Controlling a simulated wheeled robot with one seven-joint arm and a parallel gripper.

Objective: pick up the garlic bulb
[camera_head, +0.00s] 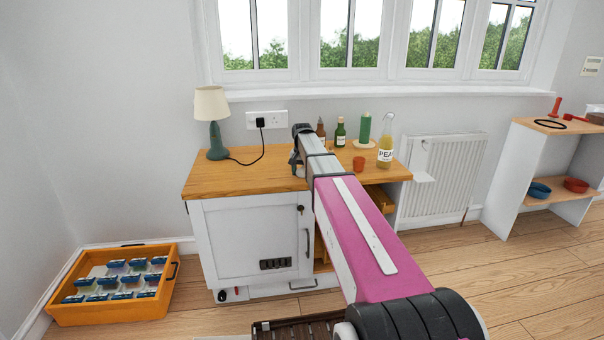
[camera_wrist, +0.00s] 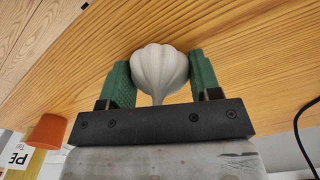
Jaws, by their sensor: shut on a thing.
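The garlic bulb (camera_wrist: 160,70) is white and ribbed, and shows in the wrist view between the two green fingers of my gripper (camera_wrist: 161,82). The fingers are shut on its two sides. Wooden tabletop fills the picture behind the bulb; I cannot tell whether the bulb touches it. In the head view my arm reaches over the wooden top of the white cabinet (camera_head: 240,181). The gripper end (camera_head: 295,160) is small and mostly hidden by my arm there, and the bulb cannot be made out.
A lamp (camera_head: 213,105) with a cord stands left of my gripper. Bottles (camera_head: 340,132), a juice bottle (camera_head: 386,150), a green cylinder (camera_head: 365,128) and an orange cup (camera_head: 359,163) stand to the right. The window wall is behind. An orange crate (camera_head: 110,307) sits on the floor.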

